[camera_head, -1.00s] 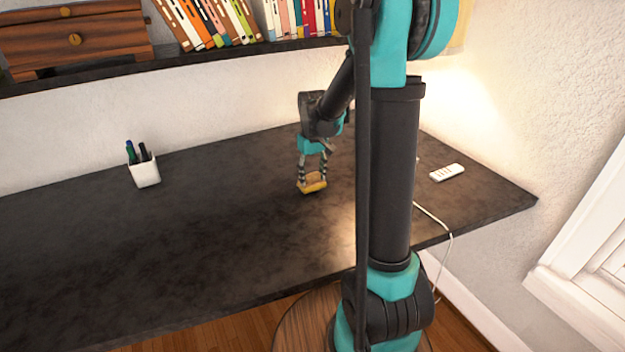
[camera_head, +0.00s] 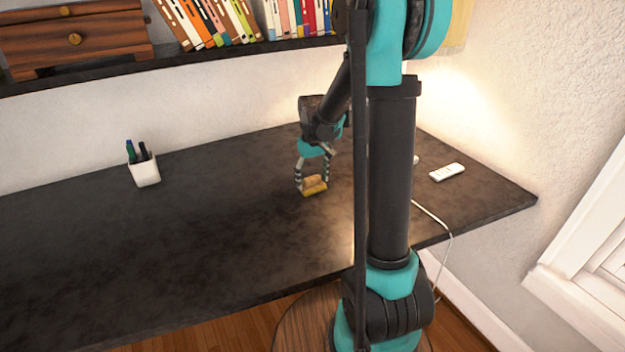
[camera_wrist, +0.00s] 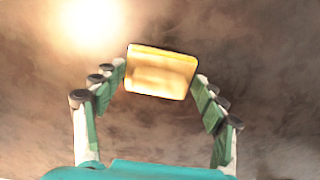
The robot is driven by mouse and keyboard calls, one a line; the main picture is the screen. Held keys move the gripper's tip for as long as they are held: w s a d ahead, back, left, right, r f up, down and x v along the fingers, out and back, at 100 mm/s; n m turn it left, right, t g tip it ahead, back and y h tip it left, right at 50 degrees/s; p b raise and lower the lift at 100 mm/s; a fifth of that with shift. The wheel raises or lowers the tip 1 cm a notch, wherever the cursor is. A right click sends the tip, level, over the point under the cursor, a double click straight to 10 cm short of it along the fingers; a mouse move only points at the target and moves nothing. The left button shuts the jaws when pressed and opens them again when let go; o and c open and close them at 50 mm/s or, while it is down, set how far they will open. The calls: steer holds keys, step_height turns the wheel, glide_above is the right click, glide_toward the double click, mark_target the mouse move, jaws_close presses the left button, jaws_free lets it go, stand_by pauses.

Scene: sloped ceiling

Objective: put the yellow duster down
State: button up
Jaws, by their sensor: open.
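The yellow duster (camera_head: 314,187) rests on the dark desk (camera_head: 225,215), right of the desk's middle in the head view. My gripper (camera_head: 312,184) is open around it, pointing down, with one finger on each side. In the wrist view the duster (camera_wrist: 161,72) lies between and slightly beyond the fingertips of my gripper (camera_wrist: 160,80). A gap shows beside the fingers there, and the right fingertip is close to the duster's edge. The duster's underside is hidden.
A white pen cup (camera_head: 145,172) with pens stands at the left. A white remote (camera_head: 447,172) lies at the right, near a cable (camera_head: 440,222). A shelf (camera_head: 200,58) with books and a wooden drawer box (camera_head: 75,40) runs above the desk. The desk's front left is clear.

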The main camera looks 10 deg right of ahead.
mark_target(313, 178)
step_height(313, 178, up, 12)
stand_by(0.6)
steer(key=shift+s+r, duration=0.1)
steer(key=shift+s, duration=0.05)
